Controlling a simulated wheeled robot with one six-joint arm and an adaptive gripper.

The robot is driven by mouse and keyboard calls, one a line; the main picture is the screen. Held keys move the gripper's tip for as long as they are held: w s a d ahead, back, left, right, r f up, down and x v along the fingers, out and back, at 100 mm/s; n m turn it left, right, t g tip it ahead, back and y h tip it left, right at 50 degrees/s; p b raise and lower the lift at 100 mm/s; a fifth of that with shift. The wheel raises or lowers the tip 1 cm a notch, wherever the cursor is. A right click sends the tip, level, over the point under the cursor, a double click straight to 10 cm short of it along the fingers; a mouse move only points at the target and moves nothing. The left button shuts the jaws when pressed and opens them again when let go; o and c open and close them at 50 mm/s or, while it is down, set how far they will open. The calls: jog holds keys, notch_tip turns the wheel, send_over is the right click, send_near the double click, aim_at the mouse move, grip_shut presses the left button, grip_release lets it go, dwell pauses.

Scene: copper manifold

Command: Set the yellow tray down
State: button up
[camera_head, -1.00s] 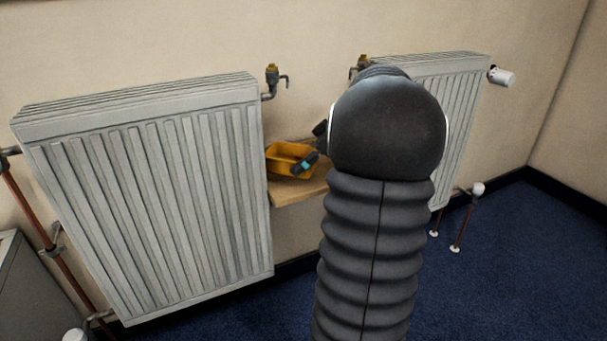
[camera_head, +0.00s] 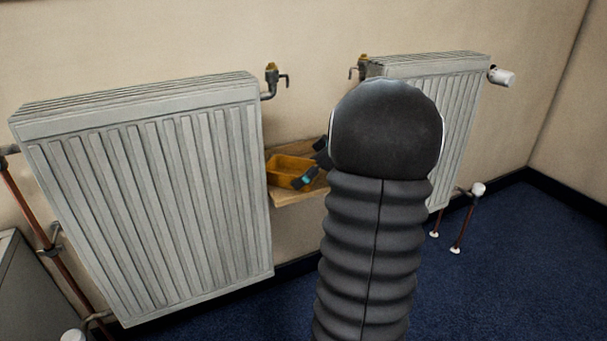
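The yellow tray (camera_head: 283,178) is an open, orange-yellow box in the gap between the two radiators. It is level and low over the wooden shelf (camera_head: 284,199), and looks to be resting on it or just above; I cannot tell which. My gripper (camera_head: 307,178) is at the tray's right end, with a dark finger with a teal patch in front of its wall. It appears shut on the tray, though the grip is partly hidden. My black arm covers the right part of the shelf.
A large white radiator (camera_head: 150,190) stands close left of the shelf, and a second radiator (camera_head: 450,125) is to the right behind my arm. A brass valve (camera_head: 271,80) sticks out above the shelf. Copper pipes (camera_head: 458,228) rise from the blue floor at right.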

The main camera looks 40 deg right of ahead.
jog(key=shift+r, duration=0.1)
jog(key=p+v, duration=0.1)
jog(key=v, duration=1.1)
jog(key=s+a+m+g+h, duration=0.2)
jog(key=a+m+g, duration=0.1)
jog(key=a, duration=2)
jog(key=s+a+f+m+t+h, duration=0.1)
jog(key=s+a+f, duration=0.5)
jog(key=s+a, duration=0.6)
jog(key=shift+s+a+m+h, duration=0.2)
jog(key=shift+a+m+h, duration=0.65)
jog(key=shift+m, duration=0.35)
jog(key=shift+d, duration=0.1)
